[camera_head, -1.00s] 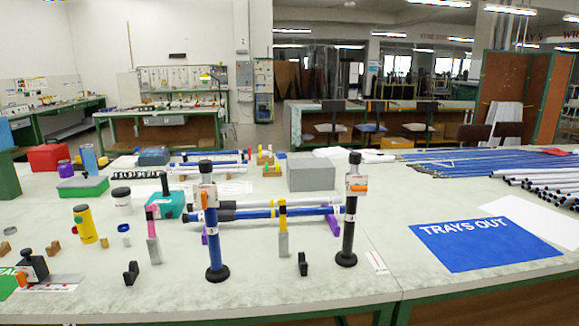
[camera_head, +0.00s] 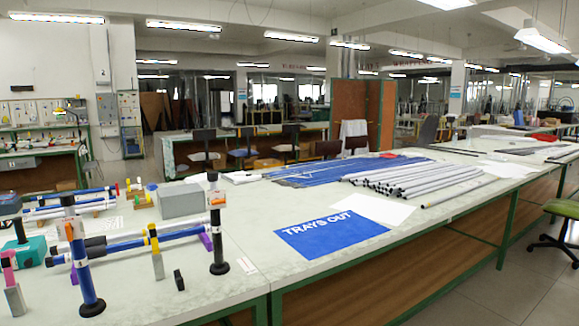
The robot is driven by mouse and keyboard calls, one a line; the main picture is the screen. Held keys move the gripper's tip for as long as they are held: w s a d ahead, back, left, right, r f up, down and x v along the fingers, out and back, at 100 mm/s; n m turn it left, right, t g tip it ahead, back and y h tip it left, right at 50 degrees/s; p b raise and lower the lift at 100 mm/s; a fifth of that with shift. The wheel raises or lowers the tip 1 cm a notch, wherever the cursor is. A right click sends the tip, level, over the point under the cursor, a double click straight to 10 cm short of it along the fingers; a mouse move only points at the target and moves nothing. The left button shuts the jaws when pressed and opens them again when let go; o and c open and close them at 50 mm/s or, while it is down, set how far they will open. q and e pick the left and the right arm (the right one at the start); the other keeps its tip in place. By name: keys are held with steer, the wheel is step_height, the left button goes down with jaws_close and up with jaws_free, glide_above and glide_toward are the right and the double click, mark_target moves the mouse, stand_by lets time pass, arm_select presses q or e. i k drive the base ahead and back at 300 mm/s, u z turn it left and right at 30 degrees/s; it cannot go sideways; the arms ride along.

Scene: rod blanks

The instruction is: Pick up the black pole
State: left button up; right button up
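A black pole (camera_head: 217,243) stands upright on a round black base on the white tabletop, at the left of the view. A white fitting with an orange part (camera_head: 217,198) sits near its top, under a black cap. A blue pole (camera_head: 82,262) of the same kind stands upright to its left and nearer. Neither of my grippers shows in this view.
White and blue tubes (camera_head: 135,237) lie on a rack just left of the black pole. A grey box (camera_head: 181,200) stands behind it. A blue "TRAYS OUT" sheet (camera_head: 331,231) lies to the right. Many loose rods (camera_head: 412,180) lie farther back.

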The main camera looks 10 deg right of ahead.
mark_target(220, 267)
steer(key=z, duration=0.7)
steer(key=i, duration=0.85)
steer(key=u, duration=0.45)
steer(key=i, duration=0.9)
steer(key=u, duration=0.05)
steer(key=k, duration=0.75)
steer(key=u, duration=0.9)
steer(key=i, duration=0.55)
steer(key=u, duration=0.05)
